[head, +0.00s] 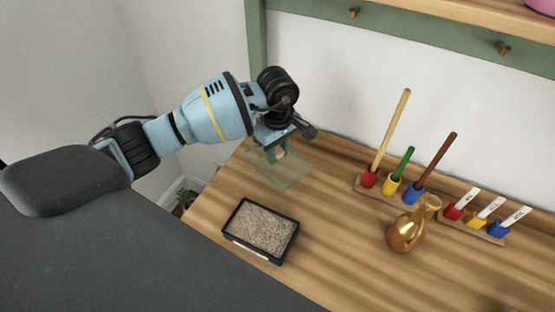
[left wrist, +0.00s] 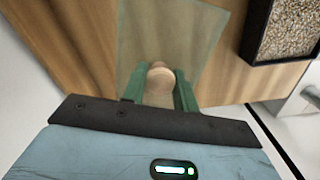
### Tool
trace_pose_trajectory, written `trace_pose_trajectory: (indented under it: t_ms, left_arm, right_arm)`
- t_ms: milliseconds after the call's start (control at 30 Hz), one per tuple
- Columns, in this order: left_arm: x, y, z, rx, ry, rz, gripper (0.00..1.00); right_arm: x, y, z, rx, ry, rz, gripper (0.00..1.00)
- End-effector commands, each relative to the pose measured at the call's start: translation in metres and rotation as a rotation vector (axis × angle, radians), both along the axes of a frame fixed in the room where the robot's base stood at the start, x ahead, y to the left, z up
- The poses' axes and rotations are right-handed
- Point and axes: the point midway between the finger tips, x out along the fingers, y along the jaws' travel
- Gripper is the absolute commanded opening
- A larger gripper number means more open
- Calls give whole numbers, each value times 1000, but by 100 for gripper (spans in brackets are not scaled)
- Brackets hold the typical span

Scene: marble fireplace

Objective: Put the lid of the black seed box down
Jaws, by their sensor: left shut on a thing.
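The clear greenish lid (head: 290,172) is at the back left of the table, apart from the box; it also shows in the left wrist view (left wrist: 198,35). My left gripper (head: 278,152) is shut on the lid's pale wooden knob, with its green fingers on either side of it in the left wrist view (left wrist: 160,88). The lid looks flat, at or just above the wood; I cannot tell whether it touches. The black seed box (head: 230,236) stands open in front of the lid, full of pale seeds (head: 262,227). My right gripper is not in view.
A rack (head: 370,191) with red, yellow and blue cups holding rods stands at the back. Another rack (head: 480,231) holds white-labelled pieces. A brass jug (head: 404,236) stands right of the box. Bare wood (head: 335,215) lies between box and jug.

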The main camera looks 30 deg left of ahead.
Motion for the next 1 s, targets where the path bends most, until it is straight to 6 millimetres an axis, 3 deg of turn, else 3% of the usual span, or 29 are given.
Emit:
trace_pose_trajectory:
  t_ms: [300,733,767,900,1000]
  left_arm:
    - [-1,0,-35,0,3,0,6]
    - [0,0,-41,0,1,0,6]
    - [0,0,-41,0,1,0,33]
    - [0,0,-40,0,1,0,51]
    - [0,0,-40,0,1,0,51]
  right_arm:
    - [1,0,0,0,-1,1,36]
    - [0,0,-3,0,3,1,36]
    - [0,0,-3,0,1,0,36]
    - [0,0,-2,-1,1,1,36]
    - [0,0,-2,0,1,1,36]
